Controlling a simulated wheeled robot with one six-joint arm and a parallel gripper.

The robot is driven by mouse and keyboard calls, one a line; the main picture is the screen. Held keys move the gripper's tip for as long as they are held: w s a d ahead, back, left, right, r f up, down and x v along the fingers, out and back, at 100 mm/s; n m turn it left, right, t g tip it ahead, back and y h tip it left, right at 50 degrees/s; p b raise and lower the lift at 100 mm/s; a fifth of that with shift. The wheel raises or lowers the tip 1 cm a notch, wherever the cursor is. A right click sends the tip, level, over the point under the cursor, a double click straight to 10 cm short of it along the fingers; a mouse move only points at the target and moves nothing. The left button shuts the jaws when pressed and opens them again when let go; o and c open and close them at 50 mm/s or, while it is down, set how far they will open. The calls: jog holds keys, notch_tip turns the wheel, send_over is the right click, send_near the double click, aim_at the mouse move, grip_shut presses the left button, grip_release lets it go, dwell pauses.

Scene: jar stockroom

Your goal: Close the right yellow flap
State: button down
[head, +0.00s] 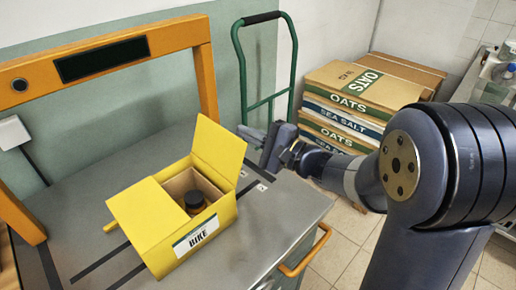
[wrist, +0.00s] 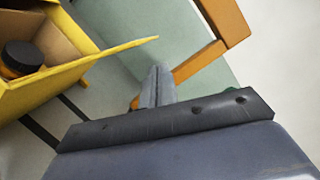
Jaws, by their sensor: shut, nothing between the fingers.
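A yellow box (head: 182,250) labelled BIKE stands on the grey table. Its right flap (head: 218,148) is open and stands up, leaning outward a little. Its left flap (head: 143,208) lies over the left part of the top. A jar with a dark lid (head: 194,200) is inside, seen through the open right part; the lid also shows in the wrist view (wrist: 22,56). My gripper (head: 246,135) is shut and empty, just to the right of the raised flap. In the wrist view a small gap shows between the fingertips (wrist: 157,72) and the flap (wrist: 105,53).
An orange frame (head: 205,75) with a dark panel stands behind the box. A green hand truck (head: 240,65) is at the back. Stacked oats and sea salt cartons (head: 325,100) stand beyond the table (head: 270,218). An orange handle (head: 305,258) is on the table's side.

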jog(key=shift+s+a+r, duration=0.4)
jog(key=shift+s+a, duration=0.2)
jog(key=shift+s, duration=0.15)
